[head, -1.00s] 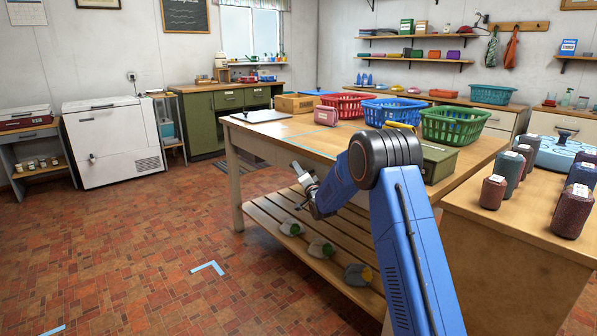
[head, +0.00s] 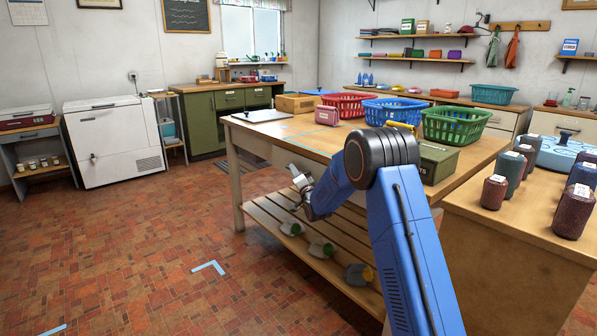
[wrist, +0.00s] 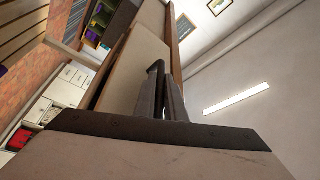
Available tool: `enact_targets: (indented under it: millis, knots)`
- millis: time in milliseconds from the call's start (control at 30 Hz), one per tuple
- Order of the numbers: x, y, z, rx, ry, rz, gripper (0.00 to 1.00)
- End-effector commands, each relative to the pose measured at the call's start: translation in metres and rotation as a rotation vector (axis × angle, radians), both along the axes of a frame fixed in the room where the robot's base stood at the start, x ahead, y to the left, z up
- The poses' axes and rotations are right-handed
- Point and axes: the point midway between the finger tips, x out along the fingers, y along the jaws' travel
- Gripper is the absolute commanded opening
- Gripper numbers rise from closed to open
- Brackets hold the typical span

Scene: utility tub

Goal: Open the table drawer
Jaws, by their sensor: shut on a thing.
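The wooden table (head: 282,146) stands in the middle of the head view, with a slatted lower shelf. Its drawer is hidden behind my arm in that view. In the wrist view, a pale drawer front (wrist: 140,55) lies close ahead, beside the brown edge of the tabletop (wrist: 174,45). My gripper (wrist: 163,78) is shut on the dark drawer handle at that front; the fingers mostly cover the handle. In the head view my gripper (head: 297,178) is at the table's near long side, below the top. I cannot tell how far the drawer stands out.
Red (head: 346,105), blue (head: 391,112) and green (head: 455,126) baskets stand on the tabletop. A counter with several dark jars (head: 572,210) is at the right. Several grey-green items (head: 320,249) lie on the lower shelf.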

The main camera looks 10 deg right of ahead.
Motion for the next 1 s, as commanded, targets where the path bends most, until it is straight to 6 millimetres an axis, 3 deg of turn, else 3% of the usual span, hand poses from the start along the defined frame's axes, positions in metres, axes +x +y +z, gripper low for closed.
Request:
enact_targets:
  millis: [700, 1000]
  knots:
    - [-0.097, 0.168, -0.001, 0.000, 0.003, 0.004, 0.00]
    - [-0.130, 0.225, -0.001, -0.001, 0.002, 0.003, 0.00]
